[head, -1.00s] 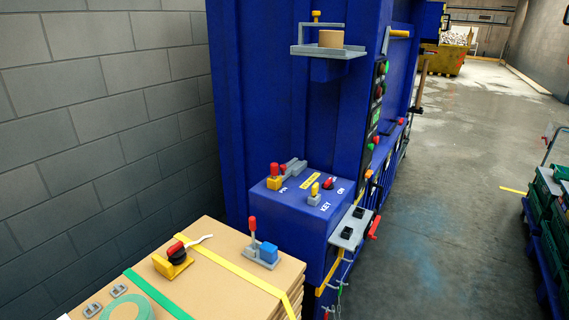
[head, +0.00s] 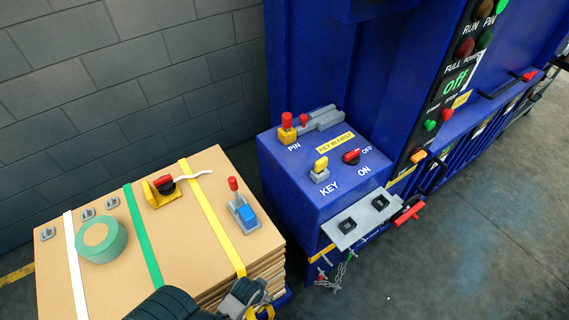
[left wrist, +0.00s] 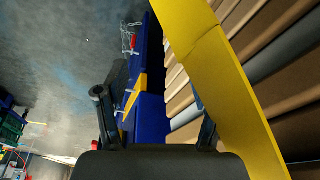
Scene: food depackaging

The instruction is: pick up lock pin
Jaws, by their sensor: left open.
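A red-topped lock pin (head: 287,121) stands upright in a yellow base beside the PIN label on the blue control box (head: 290,180). A grey bolt-like bar (head: 322,119) with a small red knob lies just right of it. My left gripper (head: 248,292) is at the bottom of the head view, over the front edge of the cardboard stack, well below and left of the pin. In the left wrist view its two fingers (left wrist: 155,112) are spread with nothing held between them. The pin cannot be made out in the wrist view. My right gripper is not in view.
The strapped cardboard stack (head: 105,190) carries a green tape roll (head: 117,240), a red-handled yellow tool (head: 159,191) and a grey-blue fixture with a red knob (head: 233,184). The box also has a yellow key (head: 321,164) and red switch (head: 351,156). A grey bracket (head: 345,222) juts out in front.

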